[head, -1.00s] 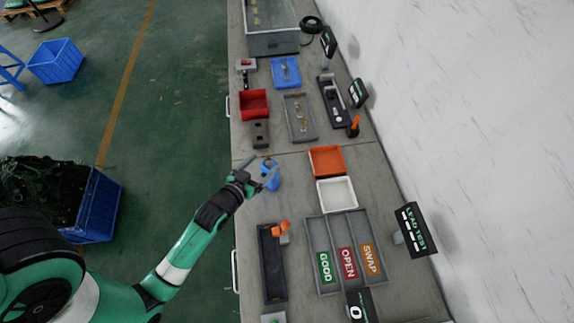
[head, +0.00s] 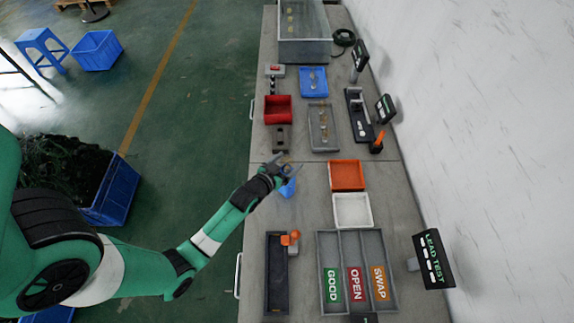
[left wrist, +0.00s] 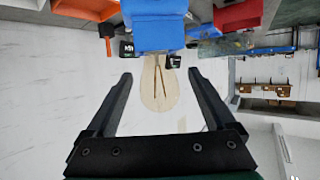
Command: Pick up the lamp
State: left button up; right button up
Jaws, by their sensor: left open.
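The lamp (left wrist: 160,85), a clear, pale bulb with dark filament wires inside, shows in the left wrist view. It points out of a blue holder (left wrist: 158,32). My left gripper (left wrist: 160,74) is open, with one finger on each side of the bulb. I see no finger touching the glass; whether the bulb is fully between the fingers or beyond the tips is unclear. In the head view my left gripper (head: 281,168) is over the bench's left edge, just above the blue holder (head: 288,188), which it partly hides. The lamp is too small there to make out clearly. My right gripper is out of view.
On the bench (head: 308,210), an orange tray (head: 347,175) and a white tray (head: 352,210) stand right of the holder. A labelled sorting tray (head: 356,255) and a dark narrow tray (head: 277,275) lie nearer. The wall bounds the right side.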

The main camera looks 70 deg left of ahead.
pick_arm(q)
jog(key=x, duration=0.2)
jog(key=shift+w+a+f, duration=0.1)
jog(key=shift+w+a, duration=0.05)
jog(key=shift+w, duration=0.1)
jog(key=shift+c, duration=0.3)
grip_shut()
jog(key=s+d+r+p, duration=0.1)
jog(key=s+d+r, duration=0.2)
jog(key=d+r, duration=0.3)
jog(key=s+d+r+p, duration=0.1)
jog(key=s+d+r, duration=0.1)
jog(key=d+r, duration=0.4)
jog(key=shift+s+d+r, duration=0.4)
jog(key=shift+r, duration=0.15)
